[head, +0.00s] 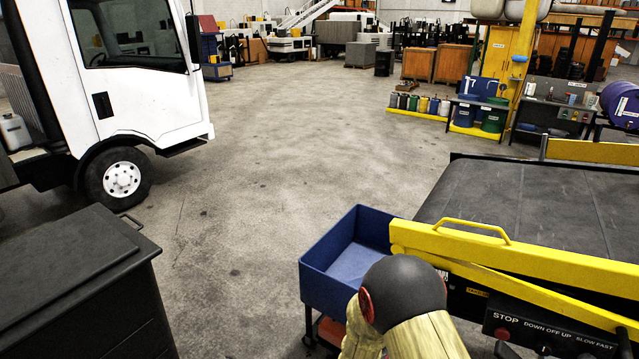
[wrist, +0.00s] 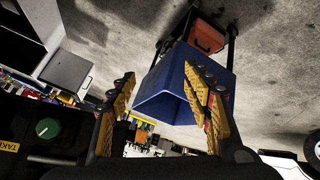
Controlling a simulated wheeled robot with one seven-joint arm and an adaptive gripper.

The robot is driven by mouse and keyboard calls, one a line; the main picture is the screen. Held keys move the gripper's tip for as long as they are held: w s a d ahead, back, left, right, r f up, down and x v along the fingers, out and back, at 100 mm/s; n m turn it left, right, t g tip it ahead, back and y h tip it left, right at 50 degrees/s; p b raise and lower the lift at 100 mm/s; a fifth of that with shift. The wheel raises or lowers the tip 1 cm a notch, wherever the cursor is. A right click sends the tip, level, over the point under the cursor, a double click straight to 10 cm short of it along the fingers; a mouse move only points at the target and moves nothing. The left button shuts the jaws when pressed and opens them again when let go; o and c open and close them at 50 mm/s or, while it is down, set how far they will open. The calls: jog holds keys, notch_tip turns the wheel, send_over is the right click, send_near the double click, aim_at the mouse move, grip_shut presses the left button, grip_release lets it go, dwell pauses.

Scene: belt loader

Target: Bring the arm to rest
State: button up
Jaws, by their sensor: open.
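My gripper (wrist: 160,76) shows in the wrist view with its two yellow-padded fingers spread apart. Nothing is held between the fingers. A blue tub (wrist: 163,105) is seen beyond the fingers, partly covered by the right one; the wrist picture appears upside down. My arm shows at the bottom of the head view, a dark rounded joint with pale yellow covering, in front of the tub (head: 327,276) and the belt loader's yellow rail (head: 520,262). My gripper itself is not seen in the head view.
The dark conveyor belt (head: 545,205) lies at right, with a control panel (head: 550,340) below its rail. A green knob (wrist: 47,128) shows at left in the wrist view. A black chest (head: 75,275) and white truck (head: 130,75) stand at left. The middle floor is clear.

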jog(key=s+a+r+g+y+b, duration=0.35)
jog(key=s+a+r+y, duration=0.25)
jog(key=s+a+r, duration=0.45)
jog(key=s+d+r+t+h+b, duration=0.1)
jog(key=s+d+r+b, duration=0.3)
jog(key=s+r, duration=0.5)
jog(key=s+d+r+t+h+b, duration=0.1)
jog(key=s+d+r+b, duration=0.3)
jog(key=s+d+r, duration=0.5)
jog(key=shift+s+r+b, duration=0.3)
jog(key=shift+s, duration=0.4)
jog(key=shift+c, duration=0.4)
